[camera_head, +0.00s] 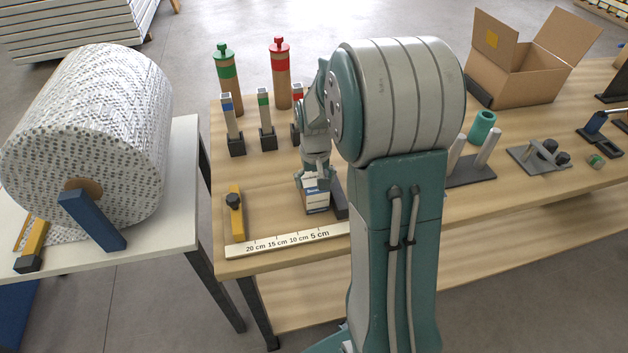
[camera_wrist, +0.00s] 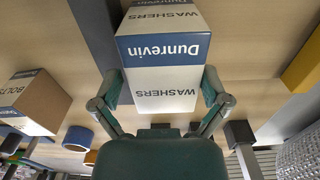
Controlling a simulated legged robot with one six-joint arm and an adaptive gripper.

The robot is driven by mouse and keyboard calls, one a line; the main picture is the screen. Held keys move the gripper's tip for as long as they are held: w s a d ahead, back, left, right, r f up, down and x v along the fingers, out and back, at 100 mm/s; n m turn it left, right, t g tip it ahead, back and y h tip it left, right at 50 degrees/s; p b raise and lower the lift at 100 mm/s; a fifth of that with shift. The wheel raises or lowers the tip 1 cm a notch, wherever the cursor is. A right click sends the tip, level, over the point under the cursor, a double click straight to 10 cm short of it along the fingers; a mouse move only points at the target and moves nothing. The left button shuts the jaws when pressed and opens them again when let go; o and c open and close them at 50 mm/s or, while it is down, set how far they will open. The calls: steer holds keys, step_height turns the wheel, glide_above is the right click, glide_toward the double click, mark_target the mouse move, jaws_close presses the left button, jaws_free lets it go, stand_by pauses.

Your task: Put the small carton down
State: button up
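In the wrist view the carton (camera_wrist: 165,88) reads "Dunrevin" and "WASHERS". My gripper (camera_head: 317,178) is directly above it in the head view, pointing down. In the wrist view my gripper's fingers (camera_wrist: 162,86) are on either side of the carton and close against its edges, so it looks shut on it. The carton is upright at the tabletop (camera_head: 275,205); whether its base touches the wood is hard to tell.
A dark block (camera_head: 339,198) stands right beside the carton. A yellow clamp-like piece (camera_head: 235,213) and a ruler strip (camera_head: 287,241) lie nearby. An open cardboard box (camera_head: 517,75) stands at the back right. My arm hides the middle.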

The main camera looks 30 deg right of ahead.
mark_target(314, 180)
steer(key=shift+a, duration=0.15)
steer(key=shift+r, duration=0.3)
step_height(314, 180, up, 11)
steer(key=s+a+r+n+t, duration=0.1)
steer(key=s+a+r+t, duration=0.1)
steer(key=s+a, duration=0.4)
steer(key=s+a+r+n+t, duration=0.2)
steer(key=s+a, duration=0.5)
steer(key=s, duration=0.6)
step_height(314, 180, up, 2)
steer(key=shift+a+t, duration=0.15)
steer(key=shift+t, duration=0.65)
